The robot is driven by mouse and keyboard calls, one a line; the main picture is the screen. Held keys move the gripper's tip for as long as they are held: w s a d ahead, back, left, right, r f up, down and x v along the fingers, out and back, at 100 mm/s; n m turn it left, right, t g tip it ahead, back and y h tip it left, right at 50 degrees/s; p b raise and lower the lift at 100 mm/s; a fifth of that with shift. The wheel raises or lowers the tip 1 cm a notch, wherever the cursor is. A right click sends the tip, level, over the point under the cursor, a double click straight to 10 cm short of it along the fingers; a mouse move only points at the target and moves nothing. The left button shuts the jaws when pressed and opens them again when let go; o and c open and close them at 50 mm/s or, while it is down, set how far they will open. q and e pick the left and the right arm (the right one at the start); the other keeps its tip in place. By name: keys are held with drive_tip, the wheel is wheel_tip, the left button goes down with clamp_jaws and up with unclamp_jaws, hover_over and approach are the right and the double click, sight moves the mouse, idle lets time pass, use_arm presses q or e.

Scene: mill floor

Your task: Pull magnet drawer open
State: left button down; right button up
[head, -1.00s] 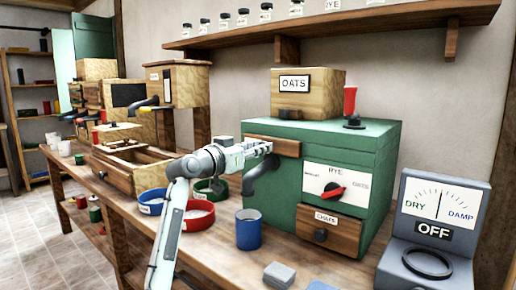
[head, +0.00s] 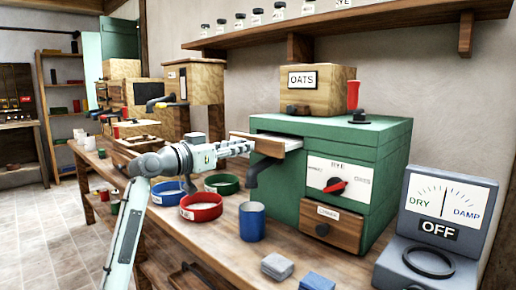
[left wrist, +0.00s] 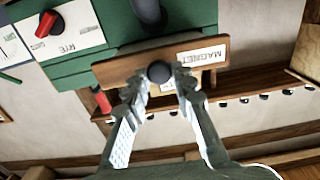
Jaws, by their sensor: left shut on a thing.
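The magnet drawer (head: 268,147) is in the upper part of the green machine (head: 335,136). Its wooden front stands out from the machine, with a pale inner side showing behind it, so it is partly open. In the left wrist view the drawer front (left wrist: 120,71) appears upside down with a MAGNET label and a dark round knob (left wrist: 159,71). My left gripper (head: 249,147) is shut on that knob, one finger on each side of it in the left wrist view (left wrist: 159,82). The knob is hidden in the head view. My right gripper is not in view.
A dark spout (head: 253,173) hangs just below the drawer. A blue cup (head: 251,221), a red ring-shaped bowl (head: 201,207) and a green one (head: 222,183) stand on the bench below my left arm. A dry/damp meter (head: 440,225) stands at the right.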

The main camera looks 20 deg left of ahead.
use_arm(q)
drive_tip(key=b+v, duration=0.2)
drive_tip(key=v, duration=0.8)
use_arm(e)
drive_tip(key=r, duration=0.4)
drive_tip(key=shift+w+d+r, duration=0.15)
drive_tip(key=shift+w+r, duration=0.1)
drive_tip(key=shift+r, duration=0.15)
use_arm(q)
drive_tip(key=c, duration=1.3)
unclamp_jaws()
drive_tip(key=v, duration=1.2)
drive_tip(key=shift+r, duration=0.1)
